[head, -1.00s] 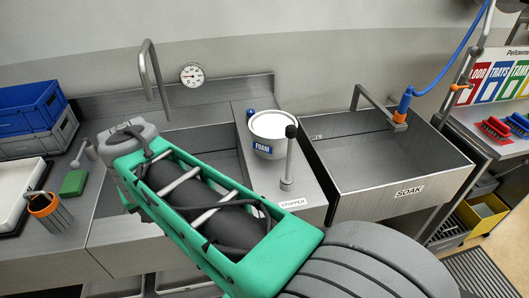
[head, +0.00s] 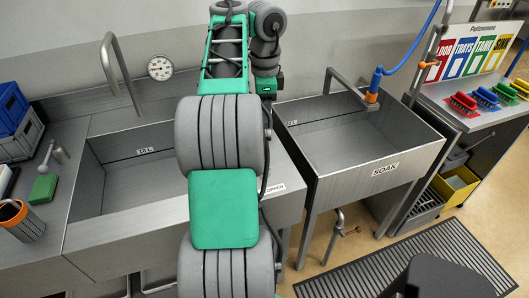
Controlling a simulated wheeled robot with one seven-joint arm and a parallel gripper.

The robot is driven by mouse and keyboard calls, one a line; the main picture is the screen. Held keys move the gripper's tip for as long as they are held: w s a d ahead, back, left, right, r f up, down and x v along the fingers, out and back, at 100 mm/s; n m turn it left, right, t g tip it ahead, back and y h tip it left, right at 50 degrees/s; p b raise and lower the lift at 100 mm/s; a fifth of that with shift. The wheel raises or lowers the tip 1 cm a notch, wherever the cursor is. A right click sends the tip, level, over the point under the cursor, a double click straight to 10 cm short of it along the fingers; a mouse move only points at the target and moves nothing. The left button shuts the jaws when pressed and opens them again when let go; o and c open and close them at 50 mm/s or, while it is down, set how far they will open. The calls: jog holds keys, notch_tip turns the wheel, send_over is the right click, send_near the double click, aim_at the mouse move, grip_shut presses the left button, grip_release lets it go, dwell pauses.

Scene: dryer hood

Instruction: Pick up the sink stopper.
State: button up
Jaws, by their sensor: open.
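The sink stopper does not show now; my arm covers the counter strip between the two basins. Only the end of its label (head: 275,189), reading "OPPER", shows at the right edge of my arm. My green and grey arm rises through the middle of the head view and bends over at the top. My gripper's fingers are not visible; they are out of sight behind the arm links.
The left sink basin (head: 115,185) and the soak sink (head: 350,145) lie on either side of my arm. A bent faucet (head: 118,70) stands behind the left basin. A blue hose with orange fitting (head: 374,82) hangs over the soak sink. Brushes (head: 463,104) lie far right.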

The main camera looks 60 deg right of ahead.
jog(key=shift+f, duration=0.3)
jog(key=shift+c, duration=0.5)
grip_shut()
